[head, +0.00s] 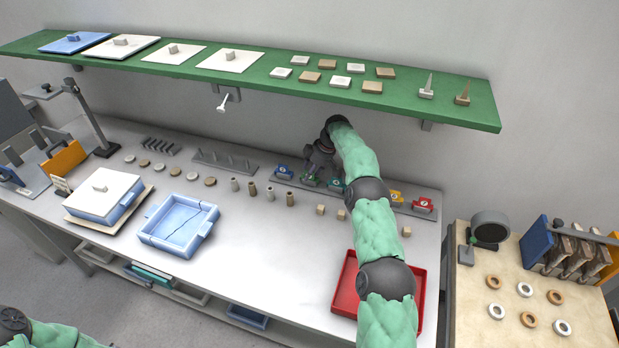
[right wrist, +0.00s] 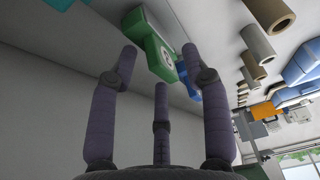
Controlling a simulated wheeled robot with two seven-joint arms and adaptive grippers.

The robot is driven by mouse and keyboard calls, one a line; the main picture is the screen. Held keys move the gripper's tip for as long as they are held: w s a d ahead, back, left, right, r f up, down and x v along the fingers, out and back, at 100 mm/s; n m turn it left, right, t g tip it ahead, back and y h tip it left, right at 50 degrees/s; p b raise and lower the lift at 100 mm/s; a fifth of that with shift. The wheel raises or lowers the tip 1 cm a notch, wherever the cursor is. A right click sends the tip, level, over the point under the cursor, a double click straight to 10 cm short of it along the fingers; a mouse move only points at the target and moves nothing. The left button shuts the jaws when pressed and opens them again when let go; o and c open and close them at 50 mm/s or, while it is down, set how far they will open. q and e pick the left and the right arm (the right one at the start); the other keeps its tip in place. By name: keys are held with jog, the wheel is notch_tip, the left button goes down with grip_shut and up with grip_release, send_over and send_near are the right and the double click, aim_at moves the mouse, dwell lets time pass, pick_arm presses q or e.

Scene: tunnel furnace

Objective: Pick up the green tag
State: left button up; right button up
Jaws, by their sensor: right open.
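The green tag (head: 310,180) stands in a row of coloured tags on a grey rack at the back of the bench, partly hidden by my right gripper. My right gripper (head: 316,168) is above and close to it, pointing down. In the right wrist view the green tag (right wrist: 160,60) lies just beyond the spread fingers of my right gripper (right wrist: 160,62). They are open with nothing held between them; whether any finger touches the tag I cannot tell. Only a piece of my left arm shows at the lower left of the head view; its gripper is out of frame.
A blue tag (head: 283,172) and a teal tag (head: 337,185) flank the green one closely. A yellow tag (head: 396,196) and a red tag (head: 423,204) stand further right. The green shelf (head: 440,106) overhangs the back. A red tray (head: 345,282) lies at front right.

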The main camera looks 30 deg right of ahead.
grip_shut()
jog(key=shift+r, duration=0.2)
